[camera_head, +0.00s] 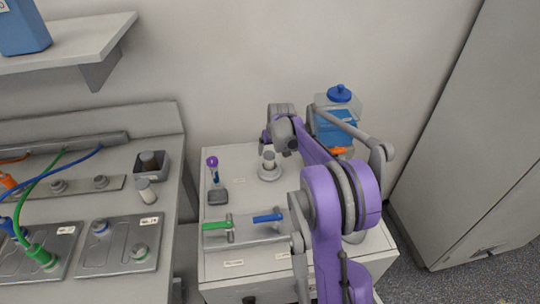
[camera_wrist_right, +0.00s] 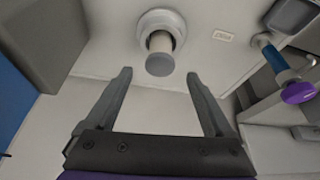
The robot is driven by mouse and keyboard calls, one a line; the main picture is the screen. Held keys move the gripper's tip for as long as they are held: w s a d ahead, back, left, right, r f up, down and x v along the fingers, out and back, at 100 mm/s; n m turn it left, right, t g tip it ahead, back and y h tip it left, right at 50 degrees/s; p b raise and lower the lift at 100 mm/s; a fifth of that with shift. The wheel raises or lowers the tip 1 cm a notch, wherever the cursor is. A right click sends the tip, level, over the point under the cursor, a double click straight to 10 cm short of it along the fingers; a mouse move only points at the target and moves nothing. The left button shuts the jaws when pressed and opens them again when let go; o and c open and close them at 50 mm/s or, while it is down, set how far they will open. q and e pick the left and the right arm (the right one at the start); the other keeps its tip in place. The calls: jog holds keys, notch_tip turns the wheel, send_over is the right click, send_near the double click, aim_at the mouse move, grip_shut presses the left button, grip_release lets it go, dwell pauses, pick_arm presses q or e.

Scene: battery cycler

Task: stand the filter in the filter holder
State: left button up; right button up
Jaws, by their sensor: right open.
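The filter, a pale cylinder with a grey end (camera_head: 269,157), stands in the round white filter holder (camera_head: 270,175) on the cabinet top. In the right wrist view the filter (camera_wrist_right: 160,52) rises from inside the ring of the holder (camera_wrist_right: 178,24). It looks about upright, but a slight tilt cannot be ruled out. My right gripper (camera_wrist_right: 158,75) is open and empty, its two fingers apart on either side of the filter's grey end and not touching it. In the head view my right wrist (camera_head: 280,128) is just behind and above the filter. My left gripper is not in view.
A purple-topped tool (camera_head: 212,165) stands in a grey block left of the holder. A blue-lidded container (camera_head: 338,95) is behind my right arm. A bench (camera_head: 150,225) with cables is at left.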

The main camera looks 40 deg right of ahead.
jog(key=s+a+r+n, duration=0.1)
jog(key=s+a+r, duration=0.55)
jog(key=a, duration=0.45)
jog(key=s+a+f+n, duration=0.1)
jog(key=s+a+f, duration=0.1)
jog(key=s+a, duration=0.7)
jog(key=s+a+f+n+t+y, duration=0.1)
jog(key=s+a+f+n, duration=0.1)
jog(key=s+a, duration=0.7)
jog(key=s+f, duration=0.1)
jog(key=s, duration=0.3)
jog(key=shift+s+a+f+t+y, duration=0.2)
jog(key=shift+a+f+t+y, duration=0.05)
jog(key=shift+t+y, duration=0.05)
